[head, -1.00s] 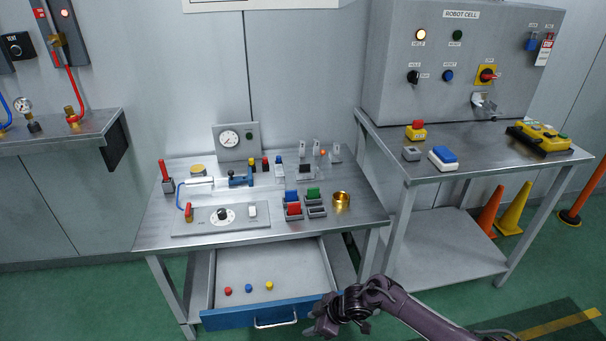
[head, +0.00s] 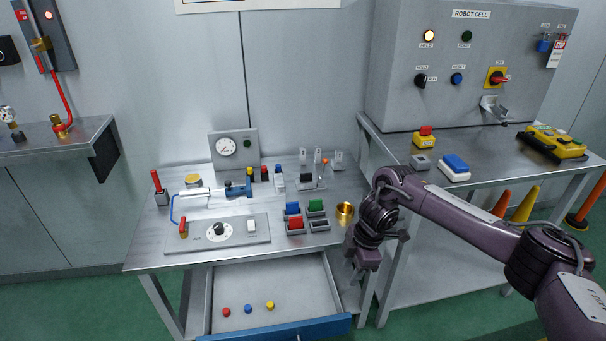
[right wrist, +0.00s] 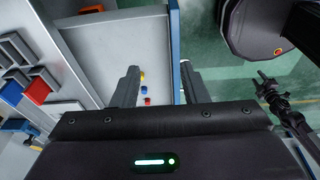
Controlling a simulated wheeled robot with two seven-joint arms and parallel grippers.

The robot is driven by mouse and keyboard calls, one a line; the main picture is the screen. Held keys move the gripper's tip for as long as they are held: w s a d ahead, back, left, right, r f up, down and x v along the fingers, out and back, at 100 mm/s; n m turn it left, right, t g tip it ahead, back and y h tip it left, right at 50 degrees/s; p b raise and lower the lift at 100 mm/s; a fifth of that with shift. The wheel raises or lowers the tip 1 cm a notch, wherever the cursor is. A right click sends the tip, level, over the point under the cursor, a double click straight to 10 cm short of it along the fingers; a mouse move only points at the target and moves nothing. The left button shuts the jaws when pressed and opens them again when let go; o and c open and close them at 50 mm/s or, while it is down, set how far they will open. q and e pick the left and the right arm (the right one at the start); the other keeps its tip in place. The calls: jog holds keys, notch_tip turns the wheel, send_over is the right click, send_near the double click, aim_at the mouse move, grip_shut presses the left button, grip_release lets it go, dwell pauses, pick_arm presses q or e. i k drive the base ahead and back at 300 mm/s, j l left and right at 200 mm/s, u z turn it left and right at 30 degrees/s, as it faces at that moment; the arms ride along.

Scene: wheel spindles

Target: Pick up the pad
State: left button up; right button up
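I cannot tell for sure which thing is the pad. A blue-topped white block (head: 454,167) lies on the right table's left part and looks pad-like; a yellow pendant-like device (head: 554,143) lies farther right. My right gripper (head: 360,277) hangs at the right side of the open drawer, well left of and lower than both. In the right wrist view its two fingers (right wrist: 161,88) are apart with nothing between them. My left gripper is outside the head view; a dark arm end, seemingly mine (right wrist: 270,88), shows at the right of the wrist view, too small to read.
The left table (head: 285,248) holds a gauge panel, a dial plate, colored blocks in trays and a brass cup (head: 344,212). Its open drawer (head: 290,290) holds small red, blue and yellow pieces. A grey control cabinet (head: 465,100) stands behind the right table (head: 400,150). A yellow button box (head: 424,139) stands near the block.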

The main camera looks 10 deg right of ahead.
aim_at(305, 176)
jog(key=i, duration=1.75)
